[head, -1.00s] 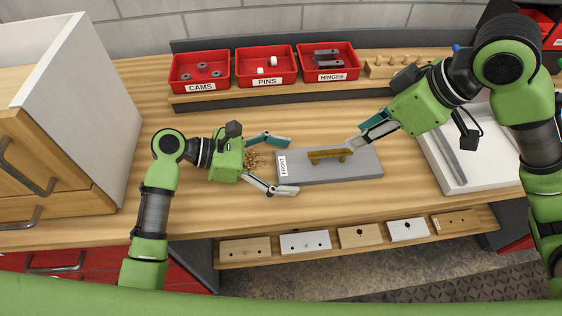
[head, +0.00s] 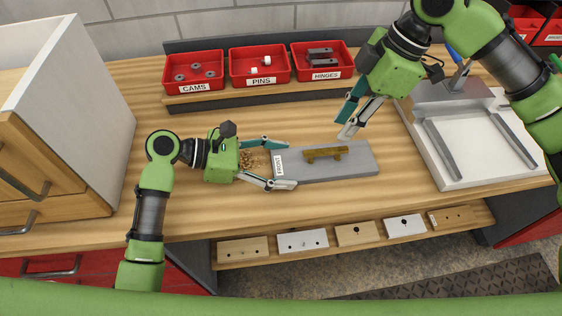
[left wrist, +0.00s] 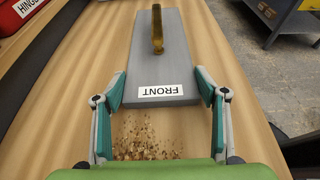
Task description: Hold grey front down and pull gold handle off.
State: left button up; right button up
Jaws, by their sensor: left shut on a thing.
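The grey front (head: 357,168), a flat board with a FRONT label at its left end, lies on the wooden bench. The gold handle (head: 326,153) stands on its face; it also shows in the left wrist view (left wrist: 157,30). My left gripper (head: 288,164) is shut across the labelled end of the grey front, one finger at each long edge, as the left wrist view (left wrist: 160,88) shows. My right gripper (head: 345,129) points down, with its fingers apart and nothing between them. It is above and just right of the gold handle, apart from it.
Wood chips (head: 256,160) lie by my left gripper. Red bins for cams (head: 194,71), pins (head: 260,66) and hinges (head: 323,62) stand at the back. A white tray (head: 480,140) is at the right, a cabinet (head: 80,120) at the left. Bare bench lies before the board.

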aim_at(328, 149)
jog(key=shift+w+d+n+g, duration=0.3)
jog(key=shift+w+n, duration=0.3)
jog(key=shift+n, duration=0.1)
jog(key=shift+x, duration=4.35)
jog(key=shift+d, duration=0.1)
grip_shut()
